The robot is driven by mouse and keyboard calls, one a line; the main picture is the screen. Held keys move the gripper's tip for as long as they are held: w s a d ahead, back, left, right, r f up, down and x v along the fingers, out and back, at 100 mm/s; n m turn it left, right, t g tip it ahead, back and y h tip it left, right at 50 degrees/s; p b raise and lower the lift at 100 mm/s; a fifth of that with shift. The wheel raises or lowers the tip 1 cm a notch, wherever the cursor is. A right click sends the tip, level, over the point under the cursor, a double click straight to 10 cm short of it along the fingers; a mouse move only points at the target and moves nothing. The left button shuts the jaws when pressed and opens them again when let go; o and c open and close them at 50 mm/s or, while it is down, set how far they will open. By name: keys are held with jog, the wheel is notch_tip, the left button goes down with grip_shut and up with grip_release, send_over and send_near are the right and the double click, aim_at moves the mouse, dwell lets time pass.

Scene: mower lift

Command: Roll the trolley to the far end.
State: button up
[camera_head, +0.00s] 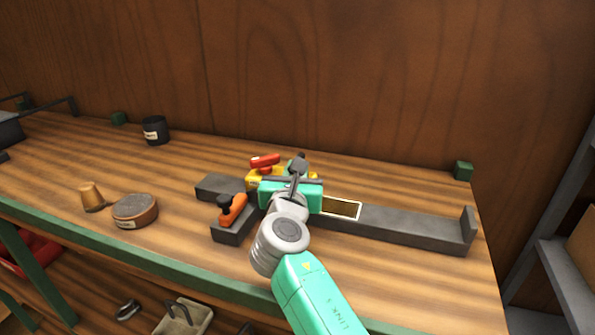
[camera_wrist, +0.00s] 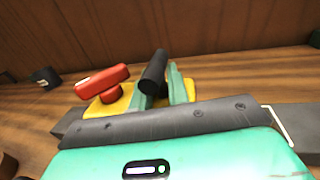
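The trolley (camera_head: 253,175) has a yellow body, a red lever on top and a dark post. It sits near the left end of a long grey track (camera_head: 400,225). The wrist view shows its yellow body (camera_wrist: 108,106), red lever (camera_wrist: 102,80) and dark post (camera_wrist: 154,72). My gripper (camera_head: 296,170) is over the trolley, and its teal fingers (camera_wrist: 162,84) stand on either side of the post. Whether both fingers press on the post I cannot tell. My gripper and wrist hide part of the trolley and track.
The track ends at an upright stop (camera_head: 468,228) on the right. An orange clamp (camera_head: 232,210) sits on a grey block at its near left. A round tin (camera_head: 135,210), a brass cup (camera_head: 91,196) and a dark jar (camera_head: 155,131) stand left. The track right of my gripper looks clear.

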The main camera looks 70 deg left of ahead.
jog(key=shift+o, duration=0.8)
jog(key=shift+r, duration=0.1)
jog(key=shift+d, duration=0.1)
jog(key=b+v, duration=0.1)
jog(key=v, duration=0.6)
jog(key=shift+s+d+b, duration=0.2)
jog(key=shift+d+b, duration=0.1)
jog(key=shift+o, duration=0.4)
